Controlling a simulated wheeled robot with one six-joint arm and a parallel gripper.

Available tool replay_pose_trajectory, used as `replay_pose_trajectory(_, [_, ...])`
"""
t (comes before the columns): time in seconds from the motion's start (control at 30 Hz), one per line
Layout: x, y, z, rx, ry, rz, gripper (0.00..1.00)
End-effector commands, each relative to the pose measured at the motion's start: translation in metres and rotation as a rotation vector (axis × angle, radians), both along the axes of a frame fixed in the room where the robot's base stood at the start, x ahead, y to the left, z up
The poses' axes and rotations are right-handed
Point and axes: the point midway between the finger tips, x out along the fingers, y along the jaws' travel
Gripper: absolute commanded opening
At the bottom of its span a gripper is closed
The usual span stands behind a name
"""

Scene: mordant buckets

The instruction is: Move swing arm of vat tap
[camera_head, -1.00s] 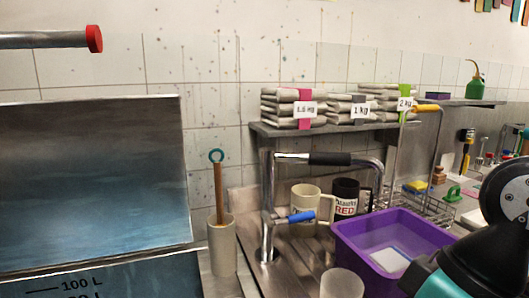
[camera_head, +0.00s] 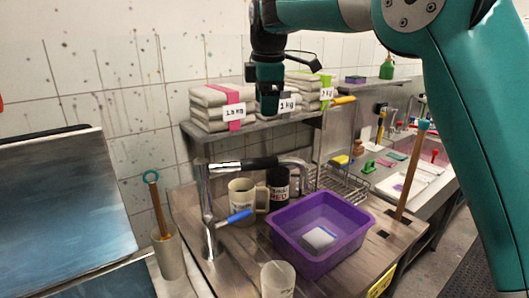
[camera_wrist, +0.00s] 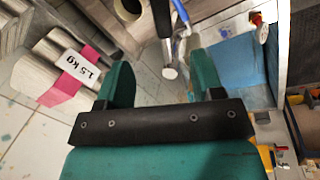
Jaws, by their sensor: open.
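The vat tap (camera_head: 208,225) is a chrome column with a blue lever (camera_head: 237,216). Its swing arm (camera_head: 258,163) carries a black grip and points right, its bent spout end over the purple tub's left part. In the wrist view, the arm's black grip (camera_wrist: 162,18) and a chrome end show beyond the fingers, with a bit of the blue lever (camera_wrist: 181,11). My gripper (camera_head: 268,112) is open and empty, above the swing arm and in front of the shelf packs. In the wrist view its two fingers (camera_wrist: 162,75) stand apart, the chrome end seen between them.
The purple tub (camera_head: 350,245), a cream mug (camera_head: 242,200) and a dark mug (camera_head: 279,184) stand near the tap. Labelled packs (camera_head: 210,108) lie on the shelf behind.

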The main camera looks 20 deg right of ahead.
Motion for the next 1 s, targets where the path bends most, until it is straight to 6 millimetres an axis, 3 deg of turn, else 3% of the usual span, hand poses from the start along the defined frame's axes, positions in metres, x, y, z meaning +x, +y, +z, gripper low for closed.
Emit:
replay_pose_trajectory(0.17, [0.005,-0.002,-0.025,-0.002,0.003,0.001,0.61])
replay_pose_trajectory(0.7, [0.027,-0.005,-0.138,-0.001,0.004,0.001,0.61])
replay_pose_trajectory(1.0, [0.032,-0.005,-0.166,0.001,0.0,0.001,0.61])
